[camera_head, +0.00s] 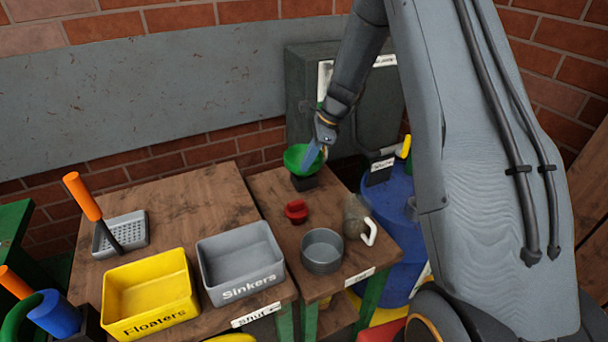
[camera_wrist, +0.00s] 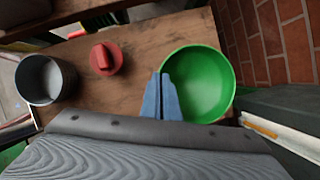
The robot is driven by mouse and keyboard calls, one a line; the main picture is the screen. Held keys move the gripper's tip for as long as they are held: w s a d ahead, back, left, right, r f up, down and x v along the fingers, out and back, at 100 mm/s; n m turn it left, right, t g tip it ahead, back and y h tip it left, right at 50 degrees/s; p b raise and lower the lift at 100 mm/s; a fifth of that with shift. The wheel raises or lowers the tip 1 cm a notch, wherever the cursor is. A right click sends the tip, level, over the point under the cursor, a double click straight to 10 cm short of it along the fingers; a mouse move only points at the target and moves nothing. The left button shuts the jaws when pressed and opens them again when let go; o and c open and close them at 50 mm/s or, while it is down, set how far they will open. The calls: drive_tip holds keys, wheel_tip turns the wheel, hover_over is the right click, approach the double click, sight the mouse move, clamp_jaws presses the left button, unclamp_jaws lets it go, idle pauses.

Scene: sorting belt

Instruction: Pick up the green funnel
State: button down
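The green funnel (camera_head: 293,157) is at the back of the right-hand wooden table, over a small black block (camera_head: 304,183). It looks like a wide green bowl in the wrist view (camera_wrist: 205,85), and its spout is hidden. My gripper (camera_head: 312,156) is at the funnel's rim. In the wrist view its blue fingers (camera_wrist: 160,85) are close together, with the funnel's left rim between them. The fingers look shut on that rim. I cannot tell whether the funnel touches the block.
A red part (camera_head: 296,210), a grey round tin (camera_head: 321,250) and a mug with a white handle (camera_head: 356,217) stand in front of the funnel. Yellow Floaters (camera_head: 150,325) and grey Sinkers (camera_head: 214,297) bins are at left. A dark green cabinet (camera_head: 303,100) is behind.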

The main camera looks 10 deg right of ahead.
wheel_tip(320, 180, up, 10)
drive_tip(key=b, duration=0.2)
drive_tip(key=shift+b, duration=0.35)
idle(1.0)
